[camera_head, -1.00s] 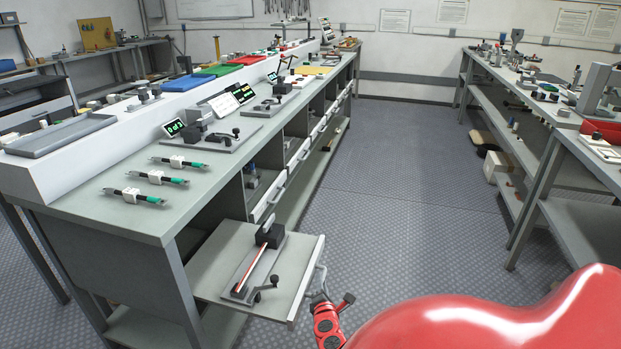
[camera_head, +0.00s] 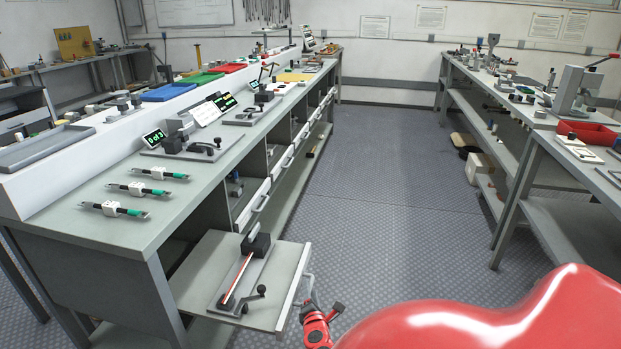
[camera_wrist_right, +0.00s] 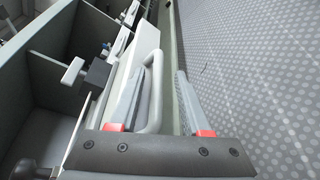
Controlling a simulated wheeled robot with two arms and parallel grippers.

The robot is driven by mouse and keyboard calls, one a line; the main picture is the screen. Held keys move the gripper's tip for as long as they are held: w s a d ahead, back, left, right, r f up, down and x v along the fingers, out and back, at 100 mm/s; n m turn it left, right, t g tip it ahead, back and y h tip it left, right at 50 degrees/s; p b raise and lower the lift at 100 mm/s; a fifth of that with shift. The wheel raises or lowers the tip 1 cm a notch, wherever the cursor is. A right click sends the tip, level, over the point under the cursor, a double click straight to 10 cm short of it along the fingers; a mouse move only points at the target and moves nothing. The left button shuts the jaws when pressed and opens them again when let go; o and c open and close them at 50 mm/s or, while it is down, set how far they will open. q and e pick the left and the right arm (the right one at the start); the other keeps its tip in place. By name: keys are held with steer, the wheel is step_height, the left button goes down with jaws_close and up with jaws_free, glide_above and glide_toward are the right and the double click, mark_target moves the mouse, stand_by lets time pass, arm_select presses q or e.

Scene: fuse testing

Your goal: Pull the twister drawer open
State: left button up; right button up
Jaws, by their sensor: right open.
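The twister drawer (camera_head: 195,278) is a grey pull-out tray under the left bench, standing out into the aisle. A twister fixture (camera_head: 225,300) with a dark block, a red-and-white rod and a small black crank sits on it. Its bar handle (camera_head: 309,288) is on the front panel (camera_head: 288,300). My right gripper (camera_head: 323,308) is close to the handle, jaws apart. In the right wrist view, the grey handle (camera_wrist_right: 154,105) shows between the open fingers of the right gripper (camera_wrist_right: 160,78), nearer the left one; contact cannot be told. My left gripper is out of view.
Other shut drawers and open shelves line the left bench (camera_head: 110,235). The aisle floor (camera_head: 380,200) is clear. A second bench (camera_head: 545,120) with a red tray (camera_head: 588,132) stands on the right. My red arm covers the lower right.

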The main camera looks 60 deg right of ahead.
steer(key=p+v, duration=0.2)
steer(key=v, duration=1.4)
steer(key=shift+s+a+r, duration=0.2)
steer(key=shift+s+a, duration=0.05)
steer(key=shift+s, duration=0.05)
